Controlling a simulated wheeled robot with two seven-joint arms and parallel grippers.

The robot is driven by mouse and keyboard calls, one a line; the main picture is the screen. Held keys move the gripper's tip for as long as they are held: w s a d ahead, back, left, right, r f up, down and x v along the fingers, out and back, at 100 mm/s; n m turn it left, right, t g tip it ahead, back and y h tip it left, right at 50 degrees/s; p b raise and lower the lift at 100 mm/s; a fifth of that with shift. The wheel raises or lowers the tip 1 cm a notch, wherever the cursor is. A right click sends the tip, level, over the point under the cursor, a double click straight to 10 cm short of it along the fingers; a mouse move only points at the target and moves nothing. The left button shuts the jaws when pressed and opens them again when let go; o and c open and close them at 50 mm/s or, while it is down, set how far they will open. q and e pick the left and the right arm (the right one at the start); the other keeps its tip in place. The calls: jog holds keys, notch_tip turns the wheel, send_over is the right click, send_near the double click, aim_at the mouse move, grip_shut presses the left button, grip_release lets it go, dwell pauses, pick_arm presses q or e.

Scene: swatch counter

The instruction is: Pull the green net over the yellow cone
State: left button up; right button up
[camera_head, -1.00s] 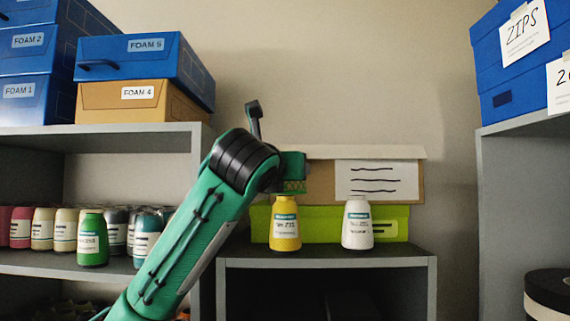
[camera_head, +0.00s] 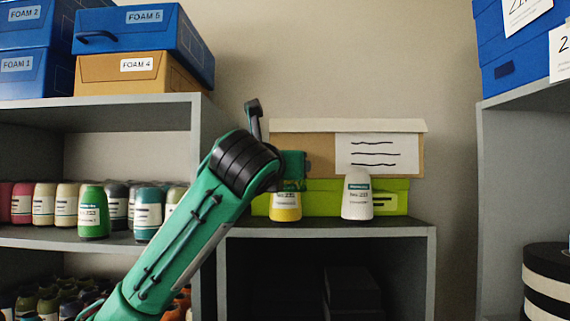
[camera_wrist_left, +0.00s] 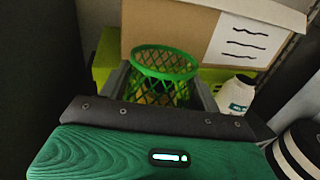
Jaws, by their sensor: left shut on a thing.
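The yellow cone (camera_head: 286,213) stands upright on the grey shelf, with its lower part and white label showing in the head view. My left gripper (camera_head: 291,165) is above it, shut on the green net (camera_head: 291,185). The net hangs in front of or around the cone's upper part, and the cone's top is hidden. In the left wrist view the net's open rim (camera_wrist_left: 165,62) shows between the dark fingers (camera_wrist_left: 160,88). Something brownish shows through its mesh, too unclear to name. My right gripper is not in view.
A white cone (camera_head: 357,197) stands close on the right. A lime-green box (camera_head: 395,197) and a cardboard box (camera_head: 310,140) stand behind. The shelf top (camera_head: 400,229) is clear to the right. Several coloured cones stand on the left shelf, including a green one (camera_head: 93,213).

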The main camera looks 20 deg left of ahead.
pick_arm(q)
jog(key=shift+f+b, duration=0.8)
jog(key=shift+f, duration=1.3)
jog(key=o, duration=1)
